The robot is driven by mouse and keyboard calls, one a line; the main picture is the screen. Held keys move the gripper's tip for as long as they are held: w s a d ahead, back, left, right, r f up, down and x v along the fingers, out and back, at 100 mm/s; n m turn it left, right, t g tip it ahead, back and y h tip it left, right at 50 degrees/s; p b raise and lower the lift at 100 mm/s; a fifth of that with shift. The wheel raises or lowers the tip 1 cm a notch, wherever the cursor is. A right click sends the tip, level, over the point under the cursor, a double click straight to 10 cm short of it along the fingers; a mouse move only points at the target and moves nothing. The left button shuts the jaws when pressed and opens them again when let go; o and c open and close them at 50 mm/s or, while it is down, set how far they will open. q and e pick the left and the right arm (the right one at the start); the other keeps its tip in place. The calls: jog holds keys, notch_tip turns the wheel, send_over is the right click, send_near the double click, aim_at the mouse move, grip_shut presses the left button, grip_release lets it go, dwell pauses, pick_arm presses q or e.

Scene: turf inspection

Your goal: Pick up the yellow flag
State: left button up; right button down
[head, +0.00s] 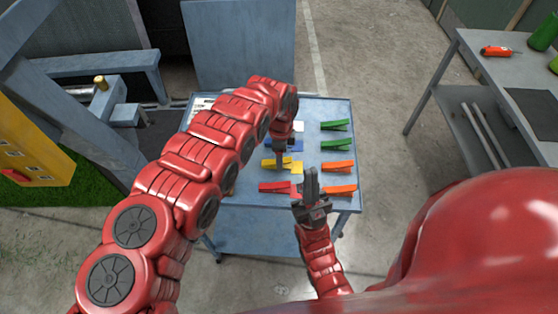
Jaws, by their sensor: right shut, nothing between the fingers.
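The yellow flag (271,164) lies on the blue-grey cart top (236,184), left of its middle, with a yellow patch at its right end. My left arm reaches in over the cart from the left. My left gripper (280,160) points down at the yellow flag and overlaps it in the picture. Its fingers are small and partly hidden, so I cannot tell whether they touch the flag or are open. My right gripper (311,177) is shut and empty, pointing up in the picture near the cart's front edge, right of a red flag (272,188).
On the cart, green flags (335,125) and orange flags (338,167) lie on the right. A blue flag (292,146) lies behind the yellow one, partly covered by my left arm. A grey table (490,72) with a red tool (496,51) stands right. Concrete floor between is clear.

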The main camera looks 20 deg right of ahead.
pick_arm(q)
jog(key=shift+d+f, duration=0.1)
jog(key=shift+f, duration=1.2)
grip_shut()
